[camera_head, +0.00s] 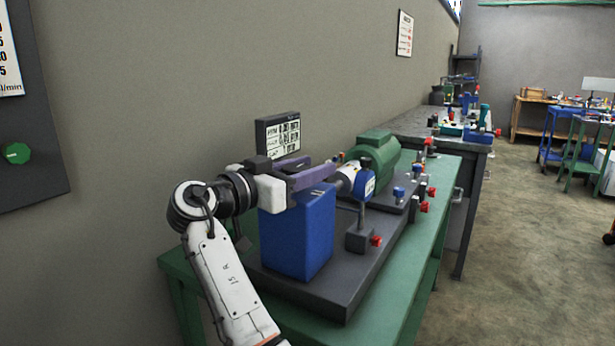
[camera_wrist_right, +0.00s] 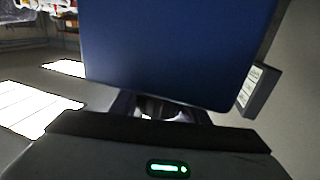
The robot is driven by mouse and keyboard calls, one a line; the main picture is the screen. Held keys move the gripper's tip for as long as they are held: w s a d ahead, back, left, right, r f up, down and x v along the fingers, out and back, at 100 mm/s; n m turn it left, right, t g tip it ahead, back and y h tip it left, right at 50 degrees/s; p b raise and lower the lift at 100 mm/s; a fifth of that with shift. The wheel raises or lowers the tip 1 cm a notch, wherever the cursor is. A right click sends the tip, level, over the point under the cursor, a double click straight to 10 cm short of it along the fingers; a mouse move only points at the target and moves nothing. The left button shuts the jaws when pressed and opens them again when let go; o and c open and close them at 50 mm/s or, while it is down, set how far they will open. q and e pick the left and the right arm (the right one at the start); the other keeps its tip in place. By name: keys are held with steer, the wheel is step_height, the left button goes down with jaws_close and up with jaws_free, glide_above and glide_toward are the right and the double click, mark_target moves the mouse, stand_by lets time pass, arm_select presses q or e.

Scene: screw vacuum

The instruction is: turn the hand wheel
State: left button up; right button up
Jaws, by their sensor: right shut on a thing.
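My right gripper (camera_head: 335,170) reaches in from the left, over the top of the blue pump block (camera_head: 297,236). Its purple fingers are shut on a pale, silvery round part at the shaft between the blue block and the green motor (camera_head: 375,149). I take this part for the hand wheel (camera_head: 347,177); the fingers and a round blue-rimmed gauge (camera_head: 364,184) partly hide it. In the right wrist view the blue block (camera_wrist_right: 180,50) fills the upper middle, and the fingers (camera_wrist_right: 160,108) show just below it with a pale part between them. My left gripper is not in view.
The machine stands on a dark base plate (camera_head: 333,290) on a green table (camera_head: 413,285). A small display panel (camera_head: 278,134) stands behind the block. Several red and blue valve knobs line the front right.

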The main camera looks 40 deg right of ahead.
steer(key=shift+r+g, duration=0.2)
steer(key=shift+g, duration=0.1)
steer(key=o, duration=1.1)
steer(key=shift+d, duration=0.1)
steer(key=shift+f, duration=0.1)
